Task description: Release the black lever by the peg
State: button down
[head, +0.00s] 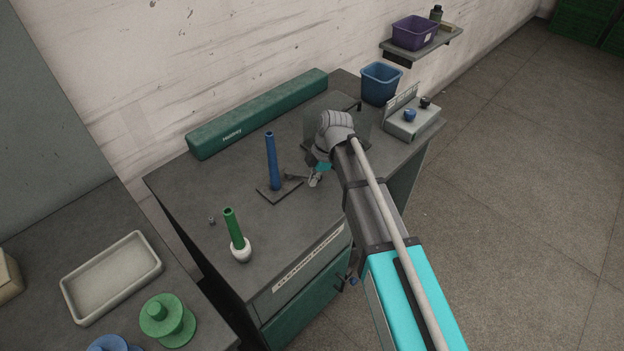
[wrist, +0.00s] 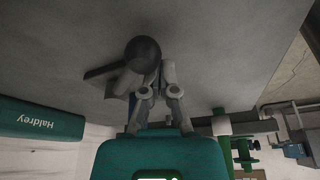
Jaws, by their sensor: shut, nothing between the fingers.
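A blue peg (head: 272,160) stands upright on a dark base plate (head: 270,193) on the grey bench top. A dark lever (head: 293,178) lies beside the peg's foot, on the side toward my gripper. In the wrist view the lever's round black knob (wrist: 142,55) is just beyond my fingertips. My gripper (head: 314,180) is low over the bench, right of the peg; it also shows in the wrist view (wrist: 154,76). It is shut and empty. Whether the fingers touch the knob is unclear. The peg is mostly hidden behind the fingers in the wrist view.
A long green housing (head: 260,113) runs along the back. A green peg on a white foot (head: 241,250) stands at front left. A blue bin (head: 380,83) and a control box (head: 411,122) with blue and black knobs stand at back right. A tray (head: 110,276) lies on the left table.

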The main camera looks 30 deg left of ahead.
jog(key=shift+w+a+p+v, duration=0.1)
jog(key=shift+a+p+v, duration=0.15)
jog(key=shift+p+v, duration=1.35)
jog(key=shift+w+a+p+v, duration=0.1)
jog(key=shift+a+p+v, duration=0.2)
jog(key=shift+p+v, duration=1.25)
jog(key=shift+w+a+p+v, duration=0.1)
jog(key=shift+a+p+v, duration=0.15)
jog(key=shift+p+v, duration=1.35)
jog(key=shift+r, duration=0.15)
jog(key=w+d+m+t, duration=0.1)
jog(key=w+d+m, duration=0.2)
jog(key=d+m, duration=0.7)
jog(key=w+d+m+t, duration=0.1)
jog(key=w+d+m, duration=0.2)
jog(key=d, duration=1.2)
jog(key=s+d+m+h, duration=0.1)
jog(key=s+d+m, duration=0.1)
jog(key=d+m, duration=0.6)
jog(key=s+d+m+t+h, duration=0.1)
jog(key=s+d+m, duration=0.2)
jog(key=d, duration=1.4)
jog(key=f+m, duration=0.1)
jog(key=m, duration=0.3)
jog(key=shift+s+d+m, duration=0.2)
jog(key=shift+s+m, duration=0.1)
jog(key=shift+m, duration=0.1)
